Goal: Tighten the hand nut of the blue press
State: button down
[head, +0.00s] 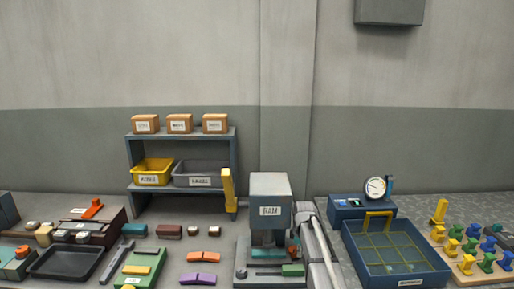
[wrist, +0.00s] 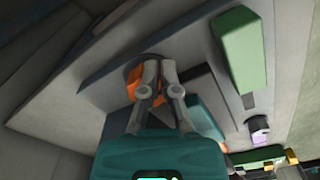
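The press (head: 270,187) stands in the middle of the bench in the head view, a grey-blue block head with a label over a grey base. A small orange part (head: 293,253), which looks like the hand nut, shows low on its right side. In the wrist view the orange hand nut (wrist: 133,84) sits before a dark round piece. My gripper (wrist: 160,66) has a teal palm and two grey fingers close together at the nut, with orange showing left of and between them. The fingers hide part of the nut, and I cannot tell whether they press on it.
A green block (wrist: 238,50) lies right of my fingers. A shelf (head: 131,165) with bins and boxes stands left of the press. A blue tray (head: 405,285) with a wire rack and a gauge (head: 375,187) are at the right. Small parts crowd the left bench.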

jog(key=shift+s+d, duration=0.2)
jog(key=shift+s, duration=0.1)
dwell(0.7)
notch_tip(320, 180, up, 6)
jog(key=p, duration=0.6)
dwell(0.4)
jog(key=shift+s, duration=0.5)
jog(key=s+m, duration=1.2)
jog(key=s, duration=1.2)
jog(key=shift+d, duration=0.15)
jog(key=shift+w, duration=0.1)
